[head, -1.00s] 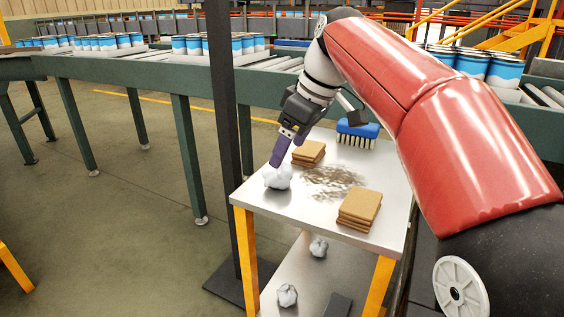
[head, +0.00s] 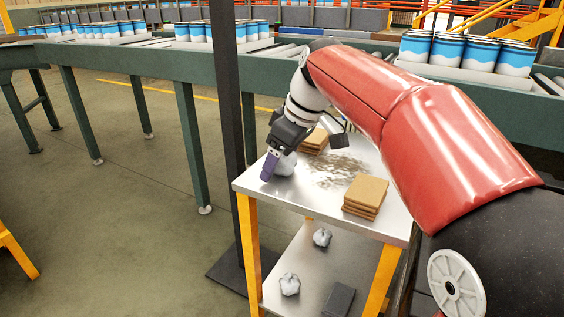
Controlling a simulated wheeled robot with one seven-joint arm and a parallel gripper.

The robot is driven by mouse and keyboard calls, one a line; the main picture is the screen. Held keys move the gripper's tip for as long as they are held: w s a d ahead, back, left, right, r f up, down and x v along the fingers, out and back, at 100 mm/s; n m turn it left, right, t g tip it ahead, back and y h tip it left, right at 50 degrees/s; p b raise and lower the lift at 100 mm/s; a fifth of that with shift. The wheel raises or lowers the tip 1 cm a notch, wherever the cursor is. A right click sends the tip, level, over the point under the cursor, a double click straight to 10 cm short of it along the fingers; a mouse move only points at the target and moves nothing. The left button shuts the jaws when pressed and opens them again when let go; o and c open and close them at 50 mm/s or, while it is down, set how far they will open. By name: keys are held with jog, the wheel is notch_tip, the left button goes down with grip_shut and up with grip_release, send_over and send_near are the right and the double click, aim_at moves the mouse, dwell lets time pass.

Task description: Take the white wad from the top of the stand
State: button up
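The white wad (head: 287,164) lies on the stand's metal top (head: 256,184), near its left edge. My gripper (head: 272,167) is down at the wad. A purple finger shows just left of the wad and covers part of it. The other finger is hidden, so I cannot tell whether the gripper is open or closed on the wad. The wad appears to rest on the top.
Brown board stacks (head: 366,195) and (head: 315,140) and grey debris (head: 335,172) share the top. Two more wads (head: 322,237) and (head: 290,284) and a dark block (head: 339,300) lie on the lower shelf. A dark post (head: 228,110) stands close left; a can conveyor (head: 140,52) runs behind.

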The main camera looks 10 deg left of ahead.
jog(key=c, duration=0.9)
jog(key=shift+r, duration=0.1)
